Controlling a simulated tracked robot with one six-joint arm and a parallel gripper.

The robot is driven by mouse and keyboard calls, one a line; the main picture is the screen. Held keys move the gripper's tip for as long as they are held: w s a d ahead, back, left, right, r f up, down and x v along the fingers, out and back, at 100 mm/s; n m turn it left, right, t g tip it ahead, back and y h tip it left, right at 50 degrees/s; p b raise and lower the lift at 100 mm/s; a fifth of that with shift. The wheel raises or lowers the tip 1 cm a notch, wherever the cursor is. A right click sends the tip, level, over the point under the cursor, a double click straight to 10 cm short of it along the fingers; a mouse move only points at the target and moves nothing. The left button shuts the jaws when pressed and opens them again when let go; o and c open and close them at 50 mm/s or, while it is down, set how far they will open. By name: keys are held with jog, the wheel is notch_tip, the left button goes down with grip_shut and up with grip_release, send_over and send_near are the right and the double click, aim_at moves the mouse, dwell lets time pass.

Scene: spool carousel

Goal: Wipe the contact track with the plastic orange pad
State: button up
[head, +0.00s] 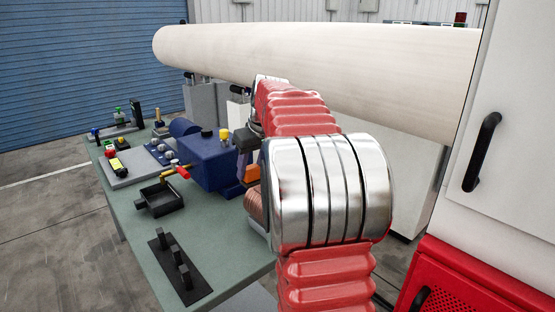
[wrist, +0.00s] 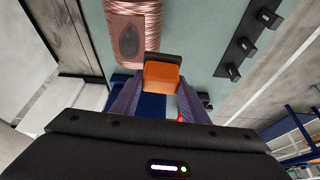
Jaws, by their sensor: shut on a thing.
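My gripper (wrist: 161,84) is shut on the orange pad (wrist: 160,75), which has a dark strip along its far edge. The pad also shows in the head view (head: 252,174), partly hidden behind my arm. A ribbed copper drum (wrist: 146,14), which looks like the contact track, lies just beyond the pad in the wrist view. A dark oval patch (wrist: 129,41) marks its surface. In the head view the drum (head: 254,206) is mostly hidden by my arm. I cannot tell whether pad and drum touch.
The green bench (head: 124,205) carries a blue housing (head: 207,160), a black open tray (head: 161,198) with a red-handled tool, and a black rack with upright pegs (head: 176,266). A large pale roll (head: 350,75) spans behind. A white and red cabinet (head: 505,160) stands right.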

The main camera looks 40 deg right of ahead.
jog(key=s+d+r, duration=0.2)
jog(key=s+d, duration=0.2)
jog(key=d, duration=0.2)
jog(key=shift+s+d+r+n, duration=0.25)
jog(key=shift+s+d+n, duration=0.05)
jog(key=shift+s+n, duration=0.1)
jog(key=shift+f, duration=0.1)
